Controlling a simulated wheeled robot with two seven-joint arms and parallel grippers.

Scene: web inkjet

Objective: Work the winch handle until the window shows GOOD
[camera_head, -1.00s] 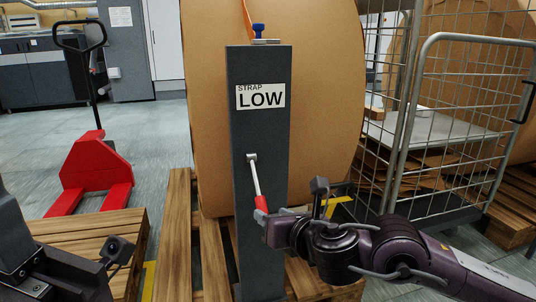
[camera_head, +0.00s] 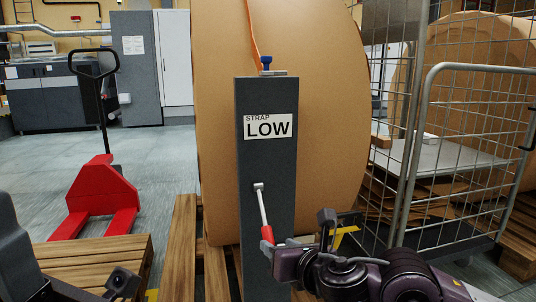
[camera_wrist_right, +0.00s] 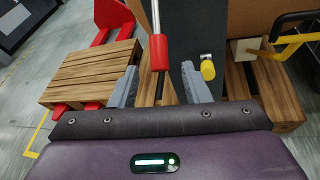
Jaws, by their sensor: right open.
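The dark grey winch post (camera_head: 266,160) stands upright in front of a big brown roll. Its window (camera_head: 269,125) reads STRAP LOW. The winch handle (camera_head: 263,208) is a metal lever hanging down from its pivot, tilted slightly right, with a red grip (camera_head: 267,236) at its end. My right gripper (camera_head: 274,250) is at the red grip. In the right wrist view the gripper (camera_wrist_right: 159,70) is open, and the grip's (camera_wrist_right: 160,53) lower end lies between the fingertips, with gaps on both sides. My left arm's end (camera_head: 60,285) shows at lower left; its fingers cannot be made out.
The brown roll (camera_head: 325,130) rests on a wooden pallet (camera_head: 180,245). A wire cage trolley (camera_head: 450,170) stands on the right, close to my right arm. A red pallet jack (camera_head: 100,190) and another pallet (camera_head: 95,255) are on the left. A yellow knob (camera_wrist_right: 208,70) shows beside the post.

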